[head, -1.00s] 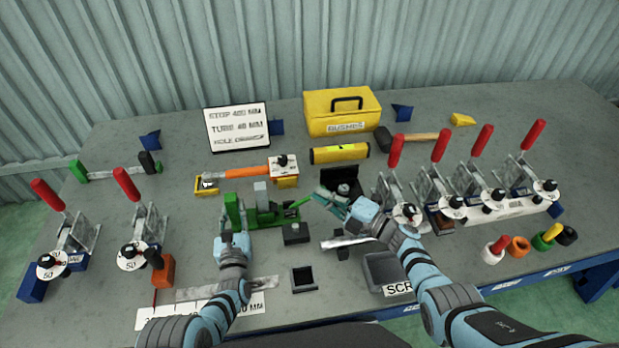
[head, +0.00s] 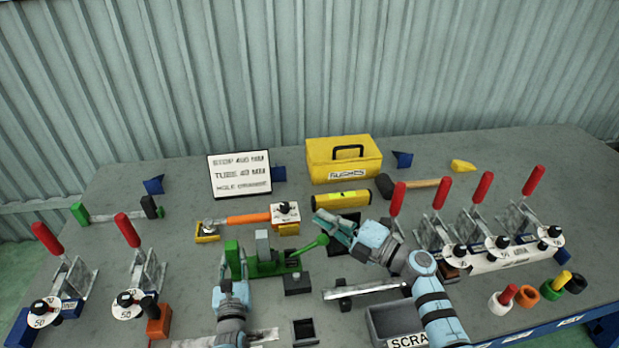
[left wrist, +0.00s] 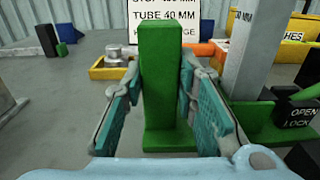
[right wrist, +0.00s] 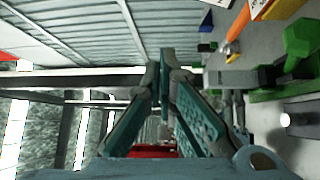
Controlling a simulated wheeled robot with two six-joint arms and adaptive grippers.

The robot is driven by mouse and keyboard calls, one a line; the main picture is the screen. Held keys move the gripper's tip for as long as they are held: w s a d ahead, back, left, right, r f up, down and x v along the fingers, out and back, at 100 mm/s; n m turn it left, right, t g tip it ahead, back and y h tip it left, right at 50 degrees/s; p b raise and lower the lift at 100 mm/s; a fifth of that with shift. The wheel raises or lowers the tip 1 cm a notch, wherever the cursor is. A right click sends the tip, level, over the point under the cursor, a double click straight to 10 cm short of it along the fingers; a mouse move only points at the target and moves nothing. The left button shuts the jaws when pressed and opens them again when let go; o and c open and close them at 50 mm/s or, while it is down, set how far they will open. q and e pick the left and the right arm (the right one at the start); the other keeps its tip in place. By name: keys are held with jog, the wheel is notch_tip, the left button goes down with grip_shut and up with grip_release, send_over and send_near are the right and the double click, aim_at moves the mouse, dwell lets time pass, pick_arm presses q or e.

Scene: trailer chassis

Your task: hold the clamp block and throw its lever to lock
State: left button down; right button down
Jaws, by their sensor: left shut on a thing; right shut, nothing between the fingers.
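The green clamp block (head: 265,268) stands on the bench in front of my left arm. Its upright green post (left wrist: 168,85) is between the fingers of my left gripper (head: 231,279), which is shut on it. The green lever (head: 300,252) slants up to the right and ends in a round knob (head: 323,240). The knob also shows in the right wrist view (right wrist: 298,40). A dark OPEN/LOCK label (left wrist: 300,115) lies below the lever. My right gripper (head: 320,222) is shut and empty, just above and beside the knob; I cannot tell whether they touch.
A grey plate on a black support (head: 365,291) and a SCRAP bin (head: 392,322) are below my right arm. Red-handled toggle clamps (head: 437,225) stand to the right, more (head: 66,275) to the left. A yellow cylinder (head: 341,199) and orange-handled tool (head: 247,219) lie behind.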

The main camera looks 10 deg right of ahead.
jog(key=w+r+m+t, duration=0.1)
jog(key=w+r+t, duration=0.2)
jog(key=r, duration=0.6)
jog(key=w+r+m+t, duration=0.1)
jog(key=w+r+t, duration=0.2)
jog(key=r, duration=0.6)
jog(key=w+d+r+m+t+h, duration=0.45)
jog(key=d+r+m+h, duration=0.35)
jog(key=d+m+h, duration=0.45)
jog(key=a+f+g, duration=0.4)
jog(key=f+g, duration=0.6)
jog(key=f, duration=0.2)
jog(key=s+a+f+n+g+y, duration=0.2)
jog(key=s+a+f+n+g, duration=0.25)
jog(key=s, duration=0.25)
jog(key=s+a+f+n+g+y, duration=0.2)
jog(key=s+a+f+n+g, duration=0.2)
jog(key=s+f+g, duration=0.15)
pick_arm(q)
jog(key=shift+f, duration=0.1)
pick_arm(e)
send_near(309, 247)
jog(key=a+f, duration=0.1)
jog(key=a, duration=0.1)
jog(key=shift+w+d+f+n+h, duration=0.2)
jog(key=shift+w+f+n+h, duration=0.2)
jog(key=shift+w+f, duration=0.2)
